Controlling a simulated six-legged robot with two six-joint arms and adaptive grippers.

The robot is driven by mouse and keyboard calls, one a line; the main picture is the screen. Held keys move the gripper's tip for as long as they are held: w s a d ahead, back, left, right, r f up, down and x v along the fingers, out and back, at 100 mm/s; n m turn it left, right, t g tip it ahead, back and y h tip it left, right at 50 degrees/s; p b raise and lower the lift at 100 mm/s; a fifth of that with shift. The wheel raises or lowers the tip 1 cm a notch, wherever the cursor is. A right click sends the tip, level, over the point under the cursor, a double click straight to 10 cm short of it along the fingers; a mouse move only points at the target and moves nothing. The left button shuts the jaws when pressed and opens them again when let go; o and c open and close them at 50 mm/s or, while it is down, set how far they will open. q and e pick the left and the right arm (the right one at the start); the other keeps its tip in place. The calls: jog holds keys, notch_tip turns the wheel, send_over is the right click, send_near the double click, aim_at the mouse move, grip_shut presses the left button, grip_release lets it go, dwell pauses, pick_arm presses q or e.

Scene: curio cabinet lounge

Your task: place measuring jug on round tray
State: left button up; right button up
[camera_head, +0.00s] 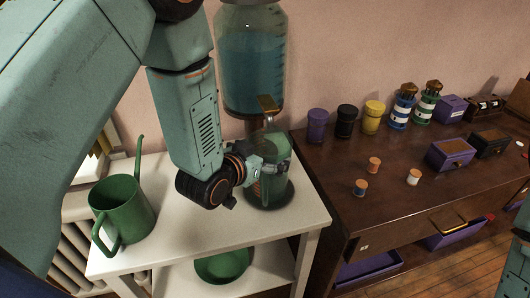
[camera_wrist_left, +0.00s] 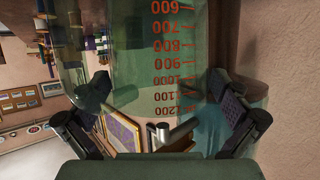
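The measuring jug (camera_head: 275,151) is clear, green-tinted glass and stands upright below the dispenser's tap. In the left wrist view the jug (camera_wrist_left: 172,40) fills the middle, with red numbers upside down. My left gripper (camera_head: 263,171) reaches it from the left; in the wrist view its fingers (camera_wrist_left: 160,112) lie on both sides of the jug and appear closed on it. My right gripper is out of view.
A green watering can (camera_head: 124,207) stands on the white stand (camera_head: 190,235).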

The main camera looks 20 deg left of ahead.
pick_arm(q)
jog(key=p+v, duration=0.3)
jog(key=v, duration=0.9)
jog(key=shift+r+p, duration=0.25)
jog(key=shift+p, duration=0.15)
